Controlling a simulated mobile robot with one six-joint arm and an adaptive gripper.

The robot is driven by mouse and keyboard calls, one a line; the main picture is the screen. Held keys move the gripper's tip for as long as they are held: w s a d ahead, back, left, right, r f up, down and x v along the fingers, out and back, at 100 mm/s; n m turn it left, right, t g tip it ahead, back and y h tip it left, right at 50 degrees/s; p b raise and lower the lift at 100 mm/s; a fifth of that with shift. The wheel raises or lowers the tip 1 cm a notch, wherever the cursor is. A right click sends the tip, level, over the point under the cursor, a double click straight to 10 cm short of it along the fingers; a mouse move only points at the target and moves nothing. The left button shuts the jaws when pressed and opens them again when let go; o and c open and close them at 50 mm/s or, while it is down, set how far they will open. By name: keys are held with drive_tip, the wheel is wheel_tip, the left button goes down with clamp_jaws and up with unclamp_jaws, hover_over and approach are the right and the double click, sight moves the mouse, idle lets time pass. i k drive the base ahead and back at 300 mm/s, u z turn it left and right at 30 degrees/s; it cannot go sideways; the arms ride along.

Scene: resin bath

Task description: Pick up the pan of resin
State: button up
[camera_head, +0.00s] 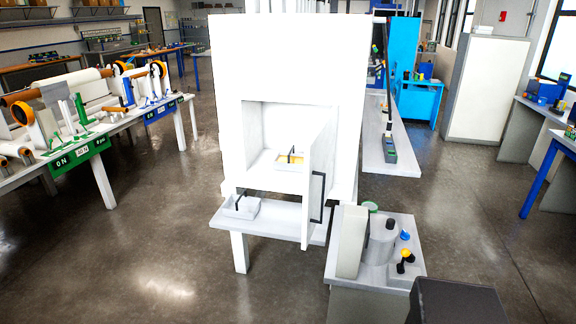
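The cabinet door (309,200), with a black bar handle (318,197), stands swung open toward me and partly hides the right side of the recess. A second small white pan (240,208) with a dark handle stands on the shelf (275,226) below the recess, at the left; I cannot tell what it holds. My gripper is not in view.
A low bench (345,279) with grey cylindrical equipment and yellow and blue knobs stands right of the open door. A long table (125,137) with rollers stands at the left. The floor (150,250) in front and left of the cabinet is clear.

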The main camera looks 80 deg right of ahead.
sight(283, 161)
drive_tip(key=i, duration=2)
drive_tip(key=u, duration=0.65)
drive_tip(key=k, duration=0.1)
drive_tip(key=z, duration=3.6)
